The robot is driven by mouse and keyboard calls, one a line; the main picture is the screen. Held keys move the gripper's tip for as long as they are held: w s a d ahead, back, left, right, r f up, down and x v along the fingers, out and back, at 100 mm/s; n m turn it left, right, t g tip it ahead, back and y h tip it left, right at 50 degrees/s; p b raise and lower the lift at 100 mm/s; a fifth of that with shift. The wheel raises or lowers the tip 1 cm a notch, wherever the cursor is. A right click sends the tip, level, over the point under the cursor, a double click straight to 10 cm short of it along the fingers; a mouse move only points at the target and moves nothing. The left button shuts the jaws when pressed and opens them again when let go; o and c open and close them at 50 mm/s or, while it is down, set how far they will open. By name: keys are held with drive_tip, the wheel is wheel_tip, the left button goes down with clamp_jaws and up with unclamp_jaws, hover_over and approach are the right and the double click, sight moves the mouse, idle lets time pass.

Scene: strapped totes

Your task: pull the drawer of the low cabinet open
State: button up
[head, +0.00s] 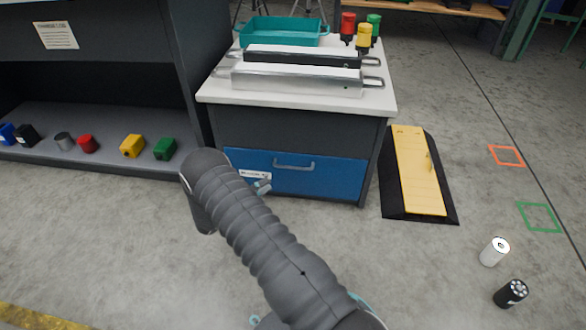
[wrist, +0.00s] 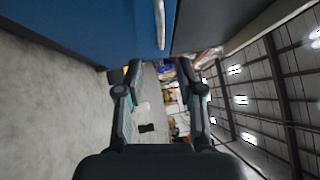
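The low cabinet (head: 300,129) is dark grey with a white top. Its blue drawer (head: 325,180) looks shut, its front roughly flush with the cabinet. A grey bar handle (head: 294,166) crosses the upper middle of the drawer front. In the wrist view the blue drawer front (wrist: 95,25) fills the upper left and the handle (wrist: 160,22) lies beyond the fingertips. My gripper (wrist: 158,72) is open and empty, its fingers wide apart on either side of the handle's line. In the head view my arm hides most of the gripper, left of the handle by the drawer label.
On the cabinet top stand a teal tote (head: 283,39), two long metal bars and coloured cylinders. A shelf unit (head: 95,120) with small blocks stands to the left. A yellow-topped ramp (head: 417,170) lies close on the right. Floor in front is mostly clear.

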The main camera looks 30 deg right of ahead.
sight(293, 167)
drive_tip(key=x, duration=1.3)
drive_tip(key=shift+s, duration=0.1)
clamp_jaws()
